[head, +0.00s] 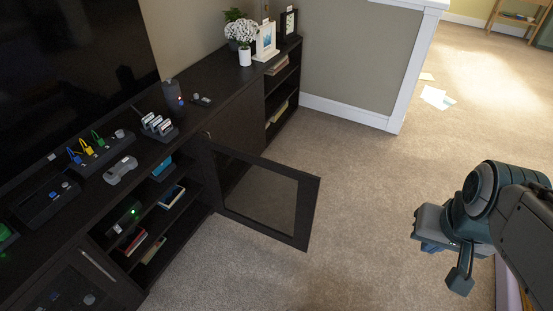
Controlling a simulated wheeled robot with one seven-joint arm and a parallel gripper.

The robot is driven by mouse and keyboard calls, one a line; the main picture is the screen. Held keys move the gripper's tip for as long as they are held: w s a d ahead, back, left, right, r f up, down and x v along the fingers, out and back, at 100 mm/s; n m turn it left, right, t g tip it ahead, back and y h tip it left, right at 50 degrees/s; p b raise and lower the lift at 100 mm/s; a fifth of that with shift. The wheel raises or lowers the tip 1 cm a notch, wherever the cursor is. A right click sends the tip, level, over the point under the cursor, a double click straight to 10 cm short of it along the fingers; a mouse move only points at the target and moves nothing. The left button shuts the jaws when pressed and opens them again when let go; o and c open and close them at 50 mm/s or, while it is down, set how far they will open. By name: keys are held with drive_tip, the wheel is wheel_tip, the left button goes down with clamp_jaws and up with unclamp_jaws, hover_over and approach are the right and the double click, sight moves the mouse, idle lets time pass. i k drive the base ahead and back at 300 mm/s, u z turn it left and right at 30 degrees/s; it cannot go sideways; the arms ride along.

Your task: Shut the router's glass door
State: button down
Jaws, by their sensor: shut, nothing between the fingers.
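The dark-framed glass door (307,212) of the low cabinet stands open. It swings out from the cabinet front over the carpet, and the floor shows through its glass. The open compartment shows shelves, with a dark device with a green light (124,229), which looks like the router, among books. My gripper (446,262) is at the right of the head view, above the carpet, shut and empty. It is well to the right of the door and apart from it. Its fingertips are small and partly hidden by the arm.
The dark cabinet top (231,94) holds several cables, a grey device (120,170), a speaker-like cylinder (173,95), a potted white flower (243,45) and frames. A second glass door (97,264) is at lower left. Carpet (365,190) between door and gripper is clear. Papers (437,97) lie farther back.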

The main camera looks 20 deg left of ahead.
sight(309, 184)
drive_tip(key=i, duration=3.2)
drive_tip(key=u, duration=3.05)
drive_tip(key=k, duration=0.55)
drive_tip(key=u, duration=0.3)
